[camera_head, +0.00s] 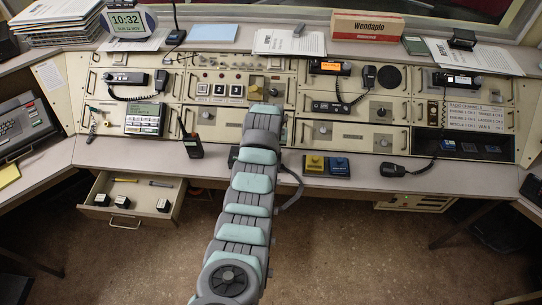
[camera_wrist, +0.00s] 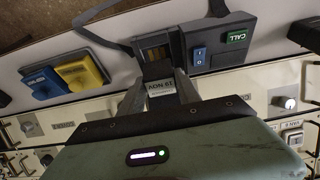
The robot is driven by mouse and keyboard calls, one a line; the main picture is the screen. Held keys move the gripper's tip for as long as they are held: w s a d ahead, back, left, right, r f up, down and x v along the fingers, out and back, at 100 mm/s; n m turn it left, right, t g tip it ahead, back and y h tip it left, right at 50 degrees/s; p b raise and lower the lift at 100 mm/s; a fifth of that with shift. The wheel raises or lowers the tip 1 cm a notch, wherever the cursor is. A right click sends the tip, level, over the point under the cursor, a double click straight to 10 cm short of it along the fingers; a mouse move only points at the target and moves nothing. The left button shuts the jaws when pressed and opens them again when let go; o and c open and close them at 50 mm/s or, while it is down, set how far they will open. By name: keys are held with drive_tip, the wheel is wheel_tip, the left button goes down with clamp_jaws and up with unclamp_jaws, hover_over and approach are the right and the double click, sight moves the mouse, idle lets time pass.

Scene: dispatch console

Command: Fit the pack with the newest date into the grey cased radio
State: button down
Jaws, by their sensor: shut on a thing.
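The grey cased radio (camera_wrist: 215,47) lies on the desk in the wrist view, with a green CALL button, a blue switch and an open bay (camera_wrist: 155,50) showing gold-coloured parts. My gripper (camera_wrist: 158,84) is shut on a pack (camera_wrist: 162,89) whose white label reads 19 NOV. The pack is in line with the bay, at its near edge; I cannot tell whether any of it is inside. In the head view my arm hides the gripper, the pack and most of the radio. Three dark packs (camera_head: 122,201) with white tops lie in the open drawer; their dates are unreadable.
A yellow box (camera_head: 315,163) and a blue box (camera_head: 339,167) stand on the desk right of my arm. A grey strap (camera_wrist: 100,14) runs from the radio. The console panel (camera_head: 350,135) rises behind the desk.

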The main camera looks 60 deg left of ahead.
drive_tip(key=shift+f, duration=2.25)
drive_tip(key=shift+f+b, duration=0.15)
drive_tip(key=shift+b, duration=0.15)
drive_tip(key=c, duration=1.1)
unclamp_jaws()
drive_tip(key=shift+r, duration=0.25)
drive_tip(key=p+v, duration=0.1)
drive_tip(key=v, duration=1)
drive_tip(key=shift+d+r, duration=0.15)
drive_tip(key=shift+r, duration=0.25)
